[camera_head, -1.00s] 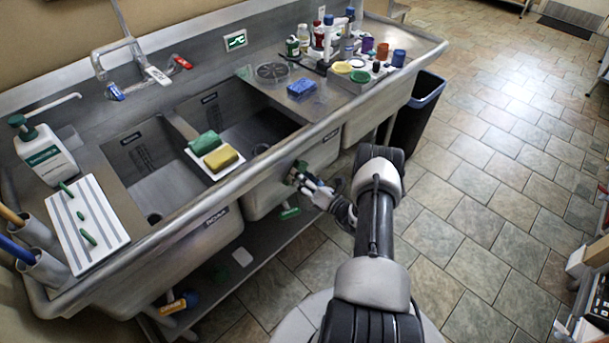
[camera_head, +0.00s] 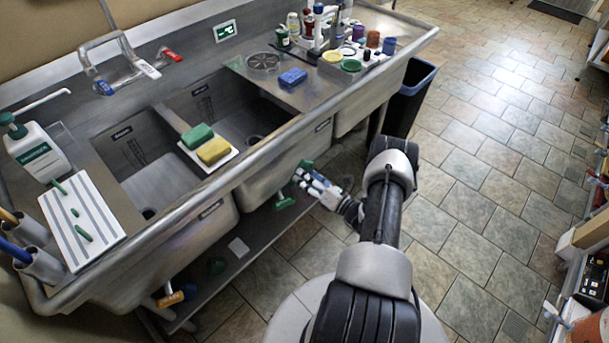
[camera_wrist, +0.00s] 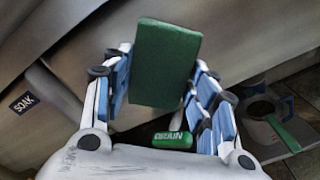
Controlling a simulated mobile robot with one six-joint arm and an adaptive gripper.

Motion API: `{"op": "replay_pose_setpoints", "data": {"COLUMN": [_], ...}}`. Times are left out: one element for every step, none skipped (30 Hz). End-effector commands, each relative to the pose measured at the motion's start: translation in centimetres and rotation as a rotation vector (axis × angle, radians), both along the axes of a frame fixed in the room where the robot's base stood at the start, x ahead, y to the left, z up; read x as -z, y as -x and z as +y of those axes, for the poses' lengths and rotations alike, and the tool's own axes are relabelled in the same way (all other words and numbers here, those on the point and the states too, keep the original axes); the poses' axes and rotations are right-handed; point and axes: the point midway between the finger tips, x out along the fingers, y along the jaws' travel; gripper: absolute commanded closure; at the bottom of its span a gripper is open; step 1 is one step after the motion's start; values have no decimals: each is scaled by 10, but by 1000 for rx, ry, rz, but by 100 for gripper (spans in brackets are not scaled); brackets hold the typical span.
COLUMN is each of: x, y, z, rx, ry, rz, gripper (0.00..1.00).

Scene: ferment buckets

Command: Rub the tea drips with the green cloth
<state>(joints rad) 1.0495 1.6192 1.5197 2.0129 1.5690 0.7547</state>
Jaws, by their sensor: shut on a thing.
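My gripper (camera_head: 310,178) is low beside the front of the steel sink (camera_head: 255,187). In the wrist view its blue-padded fingers are on either side of a flat green rectangle, which looks like the folded green cloth (camera_wrist: 166,62), and are shut on it. The cloth stands out past the fingertips, towards the sink's grey front. In the head view only a small green edge of the cloth (camera_head: 306,164) shows. Whether it touches the sink front I cannot tell. I cannot make out any tea drips in either view.
A green DRAIN handle (camera_wrist: 172,139) is just below the fingers. A lower shelf (camera_head: 238,262) runs under the sink. A green sponge (camera_head: 197,136) and a yellow sponge (camera_head: 214,151) lie on a white board across the basins. A dark bin (camera_head: 409,98) stands behind my arm; the tiled floor to the right is open.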

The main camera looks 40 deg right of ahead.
Motion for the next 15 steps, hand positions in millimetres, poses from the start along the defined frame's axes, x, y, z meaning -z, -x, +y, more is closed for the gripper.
{"op": "replay_pose_setpoints", "data": {"x": [0, 0, 0, 0, 0, 0, 0, 0, 0, 0, 0, 0, 0, 0, 0], "y": [0, 0, 0, 0, 0, 0, 1, 2, 4, 6, 8, 12, 14, 17, 21], "z": [0, 0, 0, 0, 0, 0, 0, -1, -1, -1, -2, -2, -2, -2, -3], "rx": [0, 0, 0, 0, 0, 1, 1, 1, 1, 2, 4, 4, 4, 3, 4], "ry": [0, 0, 0, 0, 0, 0, 0, 0, 0, 0, 0, -1, -1, -1, -1], "rz": [0, 0, 0, 0, 0, -1, 0, 0, 0, 1, 1, 1, 1, 0, 1], "gripper": [66, 66, 66, 66, 66, 66, 66, 66, 66, 66, 66, 66, 66, 66, 66]}}
